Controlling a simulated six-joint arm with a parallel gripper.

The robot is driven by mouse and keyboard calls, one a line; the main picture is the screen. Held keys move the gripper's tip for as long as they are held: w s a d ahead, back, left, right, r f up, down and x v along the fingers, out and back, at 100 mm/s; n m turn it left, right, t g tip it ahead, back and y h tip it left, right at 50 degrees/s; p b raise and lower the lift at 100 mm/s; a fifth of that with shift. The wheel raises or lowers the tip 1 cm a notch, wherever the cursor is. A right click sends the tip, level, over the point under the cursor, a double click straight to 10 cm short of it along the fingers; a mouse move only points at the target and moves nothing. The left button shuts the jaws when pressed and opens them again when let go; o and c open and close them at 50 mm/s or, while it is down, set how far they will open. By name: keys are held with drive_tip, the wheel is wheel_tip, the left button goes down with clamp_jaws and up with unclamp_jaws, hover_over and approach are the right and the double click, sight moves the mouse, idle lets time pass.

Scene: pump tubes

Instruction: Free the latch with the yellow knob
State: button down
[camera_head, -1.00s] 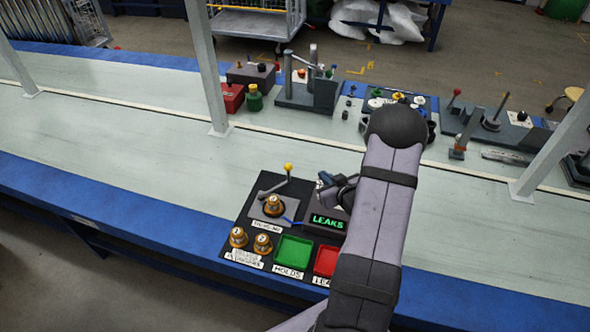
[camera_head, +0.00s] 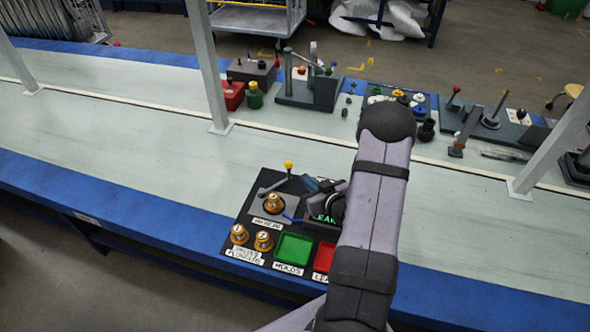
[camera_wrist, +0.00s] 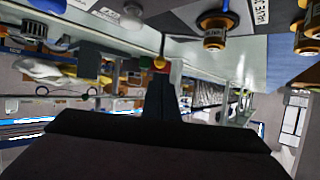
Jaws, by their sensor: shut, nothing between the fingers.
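The yellow knob (camera_head: 288,164) tops a grey lever, the latch (camera_head: 272,187), at the back left of a black test panel. My gripper (camera_head: 309,183) is shut and empty, close to the right of the knob and lower in the picture. I cannot tell whether it touches the knob or the lever.
A lit display (camera_head: 322,217) stands right of the fixture, partly hidden by my gripper. A green tray (camera_head: 293,248) and a red tray (camera_head: 323,258) lie in front. Two brass parts (camera_head: 263,241) stand at the front left. The bench left of the panel is clear.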

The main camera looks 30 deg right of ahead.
sight(291, 164)
drive_tip(key=p+x, duration=0.1)
drive_tip(key=x, duration=0.8)
drive_tip(key=shift+w+f+b, duration=0.15)
drive_tip(key=shift+w+b, duration=0.2)
drive_tip(key=shift+b, duration=0.1)
drive_tip(key=shift+w+d+b, duration=0.15)
drive_tip(key=shift+w+b, duration=0.2)
drive_tip(key=shift+w, duration=0.1)
drive_tip(key=shift+r, duration=0.2)
drive_tip(key=shift+s+r, duration=0.1)
drive_tip(key=shift+s, duration=0.05)
drive_tip(key=shift+s+r+p, duration=0.1)
drive_tip(key=shift+s+p, duration=0.1)
drive_tip(key=shift+p, duration=0.2)
drive_tip(key=d+v, duration=0.1)
drive_tip(key=v, duration=1.2)
drive_tip(key=shift+s+d, duration=0.15)
drive_tip(key=shift+d, duration=0.15)
